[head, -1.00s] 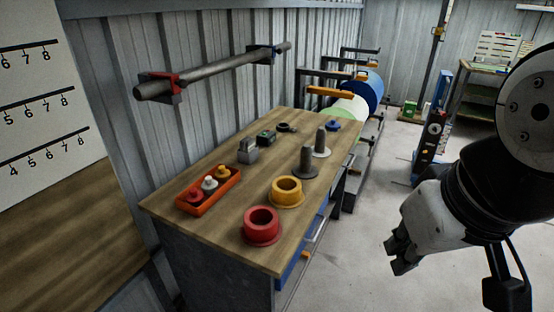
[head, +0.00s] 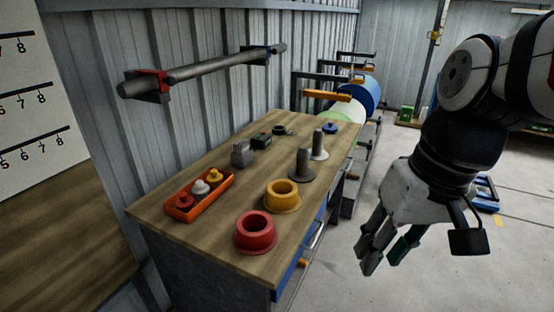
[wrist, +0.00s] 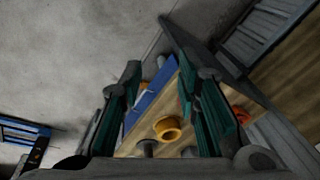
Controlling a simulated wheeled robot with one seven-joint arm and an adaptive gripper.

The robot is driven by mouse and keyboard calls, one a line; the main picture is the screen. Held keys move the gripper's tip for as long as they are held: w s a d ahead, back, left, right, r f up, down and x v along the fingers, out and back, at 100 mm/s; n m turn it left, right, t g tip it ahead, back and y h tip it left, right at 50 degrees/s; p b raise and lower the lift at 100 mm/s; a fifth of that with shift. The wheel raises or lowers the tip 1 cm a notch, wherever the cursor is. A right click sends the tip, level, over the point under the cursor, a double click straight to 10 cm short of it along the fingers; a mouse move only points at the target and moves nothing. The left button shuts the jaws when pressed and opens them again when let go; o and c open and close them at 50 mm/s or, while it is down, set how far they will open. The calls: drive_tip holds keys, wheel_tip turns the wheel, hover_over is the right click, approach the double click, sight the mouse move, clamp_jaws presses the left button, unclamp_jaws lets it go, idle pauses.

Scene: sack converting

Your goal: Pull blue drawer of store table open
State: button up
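The store table (head: 222,222) has a wooden top and stands left of my gripper in the head view. Its blue drawer (head: 289,281) shows as a narrow blue front on the table's right side, with a pale bar handle (head: 318,236); it looks shut. In the wrist view the blue drawer front (wrist: 150,97) runs slantwise between my fingers. My gripper (head: 369,262) hangs in the air to the right of the table, apart from the drawer, with its fingers pointing down. The wrist view shows the fingers (wrist: 158,100) spread wide with nothing held.
On the tabletop are a red ring (head: 256,233), a yellow ring (head: 283,196), an orange tray (head: 199,205) with small knobs, and grey spindles (head: 302,166).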

drive_tip(key=w+f+g+y+b, duration=0.3)
drive_tip(key=w+f+y+b, duration=0.25)
drive_tip(key=w+f, duration=0.55)
drive_tip(key=m+t+y+b, duration=0.6)
drive_tip(key=t+y+b, duration=0.4)
drive_tip(key=t+b, duration=0.4)
approach(317, 234)
drive_tip(key=shift+g, duration=0.7)
drive_tip(key=b+x, duration=0.1)
drive_tip(key=x, duration=0.3)
drive_tip(key=b+x, duration=0.1)
drive_tip(key=x, duration=0.4)
drive_tip(key=shift+w+a+r+b, duration=0.1)
drive_tip(key=shift+w+r+b, duration=0.05)
drive_tip(key=shift+w+b, duration=0.25)
clamp_jaws()
